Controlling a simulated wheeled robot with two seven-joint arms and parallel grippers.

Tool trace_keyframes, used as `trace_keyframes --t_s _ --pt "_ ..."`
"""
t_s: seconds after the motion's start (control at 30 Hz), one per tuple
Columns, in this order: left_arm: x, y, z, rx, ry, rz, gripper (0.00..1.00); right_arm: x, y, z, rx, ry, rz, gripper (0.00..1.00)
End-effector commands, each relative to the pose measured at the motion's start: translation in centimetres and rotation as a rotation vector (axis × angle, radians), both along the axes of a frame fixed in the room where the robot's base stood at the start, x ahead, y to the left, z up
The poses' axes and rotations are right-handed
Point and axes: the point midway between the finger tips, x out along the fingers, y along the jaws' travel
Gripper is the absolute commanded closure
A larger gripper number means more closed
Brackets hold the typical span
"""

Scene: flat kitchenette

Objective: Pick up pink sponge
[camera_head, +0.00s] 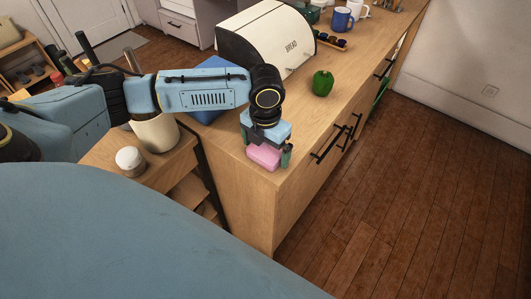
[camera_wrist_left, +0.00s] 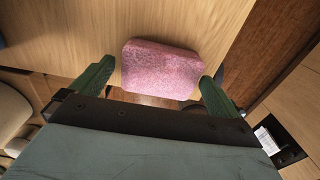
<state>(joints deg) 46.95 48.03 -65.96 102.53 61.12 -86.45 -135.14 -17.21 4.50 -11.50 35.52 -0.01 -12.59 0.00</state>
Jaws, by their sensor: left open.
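The pink sponge (camera_head: 264,156) lies on the near corner of the wooden counter (camera_head: 232,168). My left gripper (camera_head: 267,152) is above it, pointing down, with its fingers to either side of the sponge in the head view. In the left wrist view the sponge (camera_wrist_left: 162,69) lies ahead of the open left gripper (camera_wrist_left: 158,88), between the lines of its two green fingers. I cannot tell whether the fingers touch it. My right gripper is not in view.
A green pepper (camera_head: 322,83) stands on the counter to the right of my left arm. A white bread box (camera_head: 266,38) and a blue object (camera_head: 207,113) are behind the arm. A beige pot (camera_head: 156,133) and a white-lidded jar (camera_head: 130,161) stand at left. Drawer handles (camera_head: 328,146) stick out at the front.

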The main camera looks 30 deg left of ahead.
Motion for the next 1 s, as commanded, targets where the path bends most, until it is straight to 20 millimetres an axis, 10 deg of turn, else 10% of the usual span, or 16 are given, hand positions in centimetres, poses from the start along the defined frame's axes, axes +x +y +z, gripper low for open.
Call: trace_keyframes --t_s 0.33,0.63,1.0 --pt "-0.02 -0.02 -0.85 -0.001 -0.001 0.000 0.01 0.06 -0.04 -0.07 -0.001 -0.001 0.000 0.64" --pt "-0.01 -0.01 -0.81 0.000 -0.001 0.000 0.40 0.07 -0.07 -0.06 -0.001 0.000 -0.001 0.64" --pt "0.04 0.00 -0.24 0.000 -0.002 0.000 0.40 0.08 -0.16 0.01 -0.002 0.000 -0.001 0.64"
